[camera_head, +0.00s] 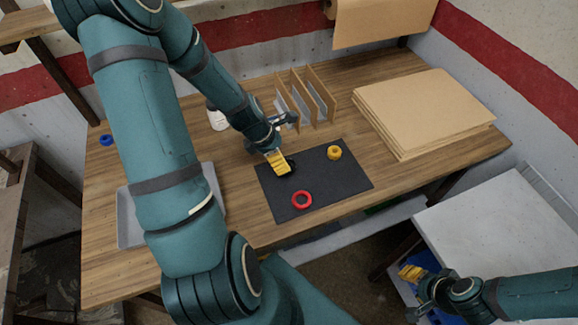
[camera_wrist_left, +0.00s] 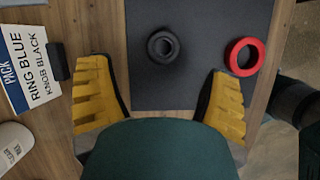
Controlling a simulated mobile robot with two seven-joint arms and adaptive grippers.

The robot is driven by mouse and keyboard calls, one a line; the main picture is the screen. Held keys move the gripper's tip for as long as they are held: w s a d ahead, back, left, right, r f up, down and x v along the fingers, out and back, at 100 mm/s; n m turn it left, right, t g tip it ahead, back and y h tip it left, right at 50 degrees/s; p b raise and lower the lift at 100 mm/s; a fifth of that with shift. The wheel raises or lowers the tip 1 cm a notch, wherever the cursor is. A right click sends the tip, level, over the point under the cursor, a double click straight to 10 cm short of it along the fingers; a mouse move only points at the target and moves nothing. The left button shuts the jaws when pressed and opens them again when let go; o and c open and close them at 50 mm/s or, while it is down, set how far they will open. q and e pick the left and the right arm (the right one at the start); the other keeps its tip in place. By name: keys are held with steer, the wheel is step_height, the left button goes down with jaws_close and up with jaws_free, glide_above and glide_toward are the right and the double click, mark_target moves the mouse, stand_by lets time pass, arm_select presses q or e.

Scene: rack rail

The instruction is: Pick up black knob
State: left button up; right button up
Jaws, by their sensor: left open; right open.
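My right gripper (camera_head: 412,275) is open, away from the table at lower right.
A red ring (camera_head: 302,200) and a yellow ring-like piece (camera_head: 334,152) lie on the mat. A blue ring (camera_head: 107,140) is at far left. A grey tray (camera_head: 130,220), upright dividers (camera_head: 318,95), a white bottle (camera_head: 215,117) and a cardboard stack (camera_head: 425,105) surround the mat.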

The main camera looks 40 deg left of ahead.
arm_select(q)
steer(key=shift+d+x, duration=0.15)
steer(key=shift+x, duration=1.2)
steer(key=shift+d+x, duration=0.1)
steer(key=shift+x, duration=1.25)
steer(key=shift+w+r, duration=0.1)
steer(key=c, duration=1.3)
